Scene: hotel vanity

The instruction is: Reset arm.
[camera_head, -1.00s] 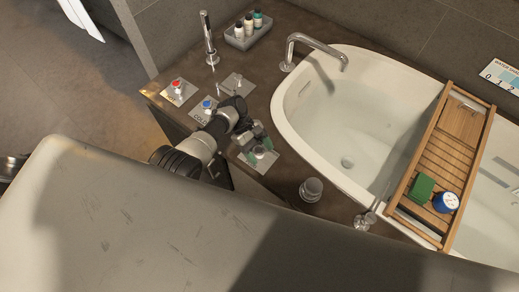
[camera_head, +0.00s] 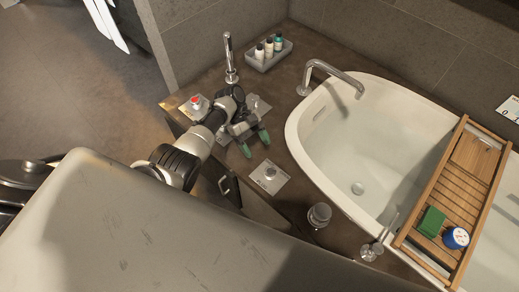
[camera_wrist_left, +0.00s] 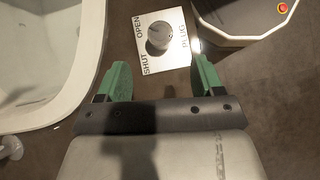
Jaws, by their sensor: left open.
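My left gripper (camera_head: 256,143) is open and empty above the dark counter (camera_head: 330,182), its two green fingertips apart. A square metal plate with a round knob (camera_head: 269,177) lies just in front of it, clear of the fingers. In the left wrist view the gripper (camera_wrist_left: 162,78) shows with nothing between its fingers. The knob plate (camera_wrist_left: 148,62), marked SHUT and OPEN, lies beyond the fingertips. My right gripper is in neither view.
A red-topped tap plate (camera_head: 192,112) is left of my arm. The tall chrome spout (camera_head: 229,58), bottle tray (camera_head: 263,60) and curved faucet (camera_head: 330,68) stand behind. The bathtub (camera_head: 350,150) with a wooden caddy (camera_head: 463,178) is at right.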

